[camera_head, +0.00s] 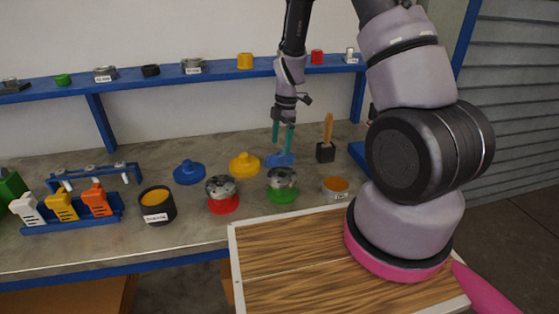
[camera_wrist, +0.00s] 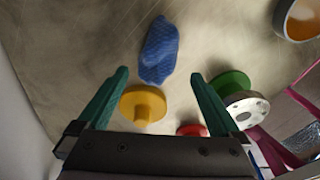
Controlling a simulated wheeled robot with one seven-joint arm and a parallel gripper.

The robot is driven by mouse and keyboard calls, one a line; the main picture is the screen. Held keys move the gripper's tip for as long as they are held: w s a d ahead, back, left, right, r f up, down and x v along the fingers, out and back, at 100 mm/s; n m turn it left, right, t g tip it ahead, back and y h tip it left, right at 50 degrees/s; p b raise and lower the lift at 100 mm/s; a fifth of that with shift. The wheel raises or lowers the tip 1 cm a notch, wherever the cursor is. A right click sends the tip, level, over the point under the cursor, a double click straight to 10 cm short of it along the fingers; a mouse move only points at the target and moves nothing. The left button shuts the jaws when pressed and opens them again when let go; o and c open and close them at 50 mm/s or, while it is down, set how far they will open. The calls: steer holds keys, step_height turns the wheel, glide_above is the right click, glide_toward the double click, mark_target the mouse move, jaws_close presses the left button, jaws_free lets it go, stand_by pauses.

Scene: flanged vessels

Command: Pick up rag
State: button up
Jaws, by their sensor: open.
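The rag (camera_wrist: 158,50) is a crumpled blue cloth lying on the bench, just beyond my fingertips in the wrist view. In the head view the blue rag (camera_head: 280,160) lies directly below my gripper (camera_head: 283,139). My gripper, with two green fingers, is open and empty, and points down. In the wrist view the fingers (camera_wrist: 160,76) are spread wider than the rag. How much height is left between the fingertips and the rag is hard to tell.
A yellow flanged cap (camera_head: 244,165) stands left of the rag. A green-based flange (camera_head: 282,186), a red-based flange (camera_head: 222,195) and a bowl of orange contents (camera_head: 336,188) stand nearer the front. A brush in a dark holder (camera_head: 325,152) stands right. A blue shelf (camera_head: 215,70) runs behind.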

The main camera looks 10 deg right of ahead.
mark_target(280, 155)
step_height(280, 155, down, 5)
steer(key=shift+w+a+f, duration=0.1)
steer(key=shift+w, duration=0.05)
steer(key=shift+c, duration=0.3)
steer(key=c, duration=1.5)
step_height(280, 155, up, 10)
steer(key=shift+r, duration=0.1)
